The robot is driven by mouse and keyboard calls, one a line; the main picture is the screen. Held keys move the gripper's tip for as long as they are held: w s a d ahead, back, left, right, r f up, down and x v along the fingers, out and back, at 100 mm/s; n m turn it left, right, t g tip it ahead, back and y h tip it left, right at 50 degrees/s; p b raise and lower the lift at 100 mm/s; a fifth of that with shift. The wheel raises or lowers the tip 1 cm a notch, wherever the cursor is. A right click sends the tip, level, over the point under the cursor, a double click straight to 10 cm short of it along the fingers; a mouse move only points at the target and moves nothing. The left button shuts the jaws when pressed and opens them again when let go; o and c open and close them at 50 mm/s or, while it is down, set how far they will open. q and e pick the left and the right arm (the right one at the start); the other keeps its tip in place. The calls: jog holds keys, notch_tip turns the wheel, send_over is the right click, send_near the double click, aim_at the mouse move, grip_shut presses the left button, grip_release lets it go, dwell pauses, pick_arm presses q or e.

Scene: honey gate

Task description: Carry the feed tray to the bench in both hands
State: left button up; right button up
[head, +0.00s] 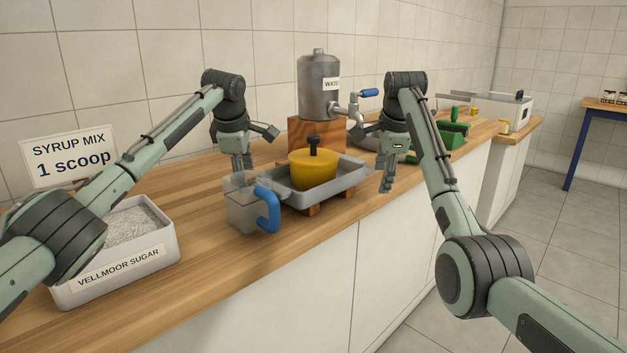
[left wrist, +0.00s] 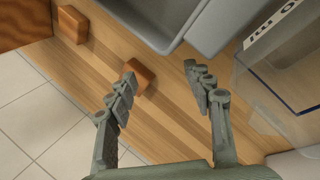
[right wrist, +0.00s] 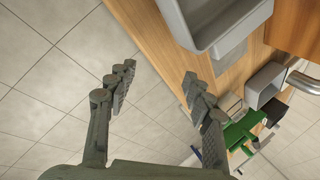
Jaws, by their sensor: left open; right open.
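The grey metal feed tray (head: 347,188) sits on wooden blocks (head: 313,211) on the counter, with a yellow pot (head: 312,172) with a black knob in it. My left gripper (head: 242,170) is open, fingers down, by the tray's left end; in the left wrist view the tray's edge (left wrist: 150,38) lies beyond its fingertips (left wrist: 160,74). My right gripper (head: 388,182) is open and empty by the tray's right end; in the right wrist view the tray (right wrist: 225,25) shows beyond its fingers (right wrist: 158,72). Neither gripper visibly touches the tray.
A clear jug with a blue handle (head: 268,208) stands close by the tray's left front. A steel water urn (head: 318,88) is behind it. A sugar bin (head: 120,255) stands at left, a green item (head: 453,133) at right. A blue-legged table (head: 572,150) stands far right across open floor.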

pick_arm(q)
jog(key=x, duration=0.2)
jog(key=shift+w+f, duration=0.1)
jog(key=shift+f, duration=0.15)
jog(key=shift+d, duration=0.4)
pick_arm(e)
jog(key=shift+w+a+f, duration=0.25)
jog(key=shift+w+f, duration=0.05)
jog(key=shift+f, duration=0.3)
jog(key=shift+w+a+f, duration=0.25)
jog(key=shift+w+f, duration=0.05)
jog(key=shift+f, duration=0.3)
pick_arm(q)
jog(key=shift+d, duration=0.3)
pick_arm(e)
jog(key=shift+a, duration=0.3)
pick_arm(q)
jog(key=shift+d, duration=0.1)
